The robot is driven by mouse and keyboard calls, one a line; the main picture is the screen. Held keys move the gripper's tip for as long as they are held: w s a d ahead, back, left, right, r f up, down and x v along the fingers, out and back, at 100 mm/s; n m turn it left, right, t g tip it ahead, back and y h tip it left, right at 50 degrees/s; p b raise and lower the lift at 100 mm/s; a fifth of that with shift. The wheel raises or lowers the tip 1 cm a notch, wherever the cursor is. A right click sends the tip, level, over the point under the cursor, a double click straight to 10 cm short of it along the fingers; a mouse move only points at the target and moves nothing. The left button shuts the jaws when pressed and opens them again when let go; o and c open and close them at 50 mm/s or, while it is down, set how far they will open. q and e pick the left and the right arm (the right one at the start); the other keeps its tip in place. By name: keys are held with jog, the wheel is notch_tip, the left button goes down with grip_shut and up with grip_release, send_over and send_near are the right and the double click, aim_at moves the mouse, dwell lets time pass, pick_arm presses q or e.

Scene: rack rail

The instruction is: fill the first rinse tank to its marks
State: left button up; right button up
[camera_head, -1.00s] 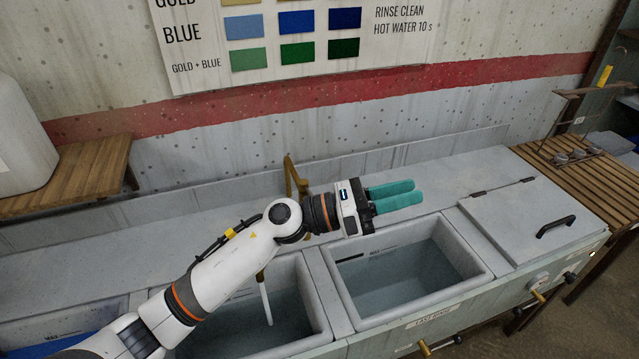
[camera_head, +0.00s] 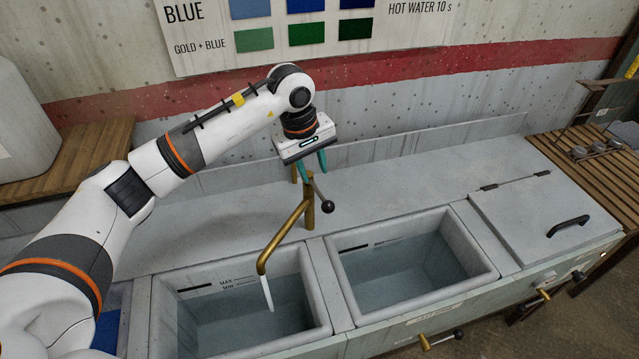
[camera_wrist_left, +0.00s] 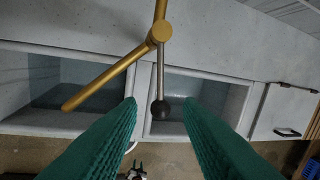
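The left tank (camera_head: 322,318), with MAX and MIN marks (camera_head: 225,284) on its back wall, holds water (camera_head: 235,312); its surface looks a little below the marks. A brass tap (camera_head: 285,235) has its spout over this tank, and a thin white stream (camera_head: 267,292) falls from it. The tap's lever ends in a black ball (camera_head: 327,206), also in the left wrist view (camera_wrist_left: 159,110). My left gripper (camera_head: 313,172) points down above the tap. Its green fingers are open on either side of the lever, with visible gaps. My right gripper is out of view.
A second tank (camera_head: 480,272) with water stands on the right, out from under the spout. A lidded section (camera_head: 540,215) with a black handle is further right. Brass valves (camera_head: 440,340) stick out in front. A colour chart hangs on the wall behind.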

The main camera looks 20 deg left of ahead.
aim_at(321, 196)
pick_arm(q)
jog(key=f, duration=0.2)
jog(key=f+p, duration=0.1)
jog(key=f, duration=0.1)
jog(key=w+d+f+p, duration=0.1)
jog(key=f, duration=0.1)
jog(key=shift+w+f, duration=0.1)
jog(key=shift+f, duration=0.7)
jog(key=shift+c, duration=0.5)
grip_shut()
